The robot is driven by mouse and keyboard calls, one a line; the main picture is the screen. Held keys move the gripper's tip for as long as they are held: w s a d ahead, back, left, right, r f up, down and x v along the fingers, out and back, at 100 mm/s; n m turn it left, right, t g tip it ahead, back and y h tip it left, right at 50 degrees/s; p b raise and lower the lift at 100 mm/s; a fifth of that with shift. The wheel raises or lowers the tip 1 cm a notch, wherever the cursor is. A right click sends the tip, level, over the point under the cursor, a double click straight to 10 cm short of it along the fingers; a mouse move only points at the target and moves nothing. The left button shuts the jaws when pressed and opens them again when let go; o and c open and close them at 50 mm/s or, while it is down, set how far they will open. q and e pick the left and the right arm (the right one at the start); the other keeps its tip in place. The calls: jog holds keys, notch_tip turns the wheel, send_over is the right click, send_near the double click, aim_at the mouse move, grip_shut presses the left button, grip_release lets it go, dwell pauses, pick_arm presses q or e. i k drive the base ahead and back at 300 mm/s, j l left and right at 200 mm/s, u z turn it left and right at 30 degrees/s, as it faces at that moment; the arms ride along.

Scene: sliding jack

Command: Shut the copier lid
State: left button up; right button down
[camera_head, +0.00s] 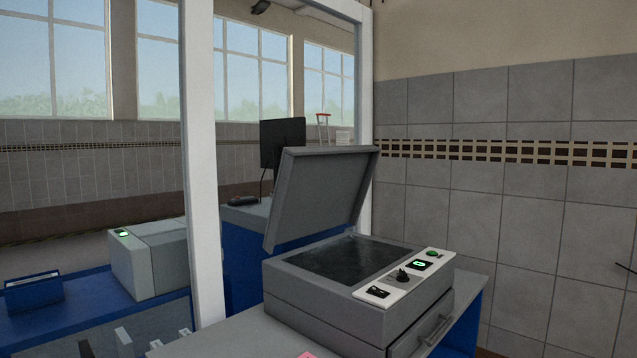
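The grey copier (325,303) stands on a light-topped counter in the centre right of the head view. Its lid (318,198) stands raised at a steep tilt, showing its flat inner face. The dark glass bed (345,260) below is uncovered and looks clear. A light control strip (405,278) with a knob, green-lit parts and a small dark panel runs along the copier's right side. Neither of my grippers can be made out in this view, and nothing is seen touching the lid.
A white post (201,170) rises left of the copier. Behind are a dark monitor (282,143) and a blue cabinet. A grey machine (155,258) and a blue holder (34,292) sit on a blue surface at left. A tiled wall (500,240) stands at right.

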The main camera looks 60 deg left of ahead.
aim_at(317, 188)
jog(key=u, duration=0.5)
jog(key=i+u, duration=0.15)
jog(key=u, duration=0.3)
jog(key=l+u, duration=0.1)
jog(key=u, duration=0.4)
jog(key=l+u, duration=0.1)
jog(key=u, duration=0.4)
jog(key=i+l+u, duration=0.1)
jog(key=u, duration=0.35)
